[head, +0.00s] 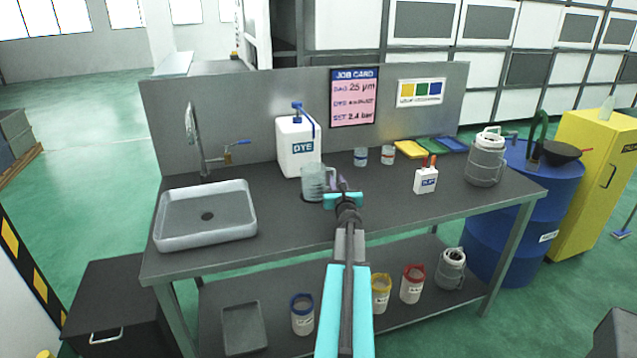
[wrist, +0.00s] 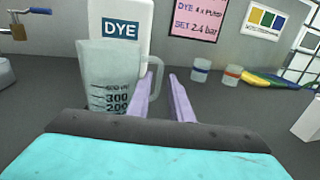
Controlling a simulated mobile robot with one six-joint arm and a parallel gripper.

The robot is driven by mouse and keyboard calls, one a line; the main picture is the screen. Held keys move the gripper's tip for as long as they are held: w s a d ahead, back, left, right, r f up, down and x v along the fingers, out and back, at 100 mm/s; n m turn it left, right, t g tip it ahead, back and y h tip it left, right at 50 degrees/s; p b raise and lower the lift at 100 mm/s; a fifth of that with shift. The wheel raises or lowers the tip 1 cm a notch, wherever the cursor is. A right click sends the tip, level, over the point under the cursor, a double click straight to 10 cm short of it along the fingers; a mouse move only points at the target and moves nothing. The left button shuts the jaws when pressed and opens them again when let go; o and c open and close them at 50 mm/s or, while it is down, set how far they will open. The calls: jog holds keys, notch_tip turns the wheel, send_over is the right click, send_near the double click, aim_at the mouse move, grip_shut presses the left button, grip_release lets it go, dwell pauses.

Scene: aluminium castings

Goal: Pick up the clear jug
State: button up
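The clear jug (head: 313,186) stands upright on the grey bench, in front of the white DYE container. In the wrist view the jug (wrist: 108,75) is at left, with dark volume marks and its handle on the right side. My gripper (head: 335,183) is just right of the jug, at handle height. Its two lilac fingers (wrist: 161,76) are apart with a narrow gap. The left finger overlaps the handle in the picture, and the handle's outer edge shows in the gap. I cannot tell whether they touch. The jug's base is hidden in the wrist view.
The DYE container (head: 298,148) stands close behind the jug. A sink (head: 240,205) is at left. A grey panel (head: 240,120) closes the back. The bench front (head: 290,225) is clear.

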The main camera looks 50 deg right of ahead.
aim_at(335, 174)
jog(key=shift+w+d, duration=0.15)
dwell(0.3)
jog(key=shift+p+x, duration=0.7)
jog(key=shift+x, duration=1.8)
jog(key=shift+r, duration=0.1)
grip_shut()
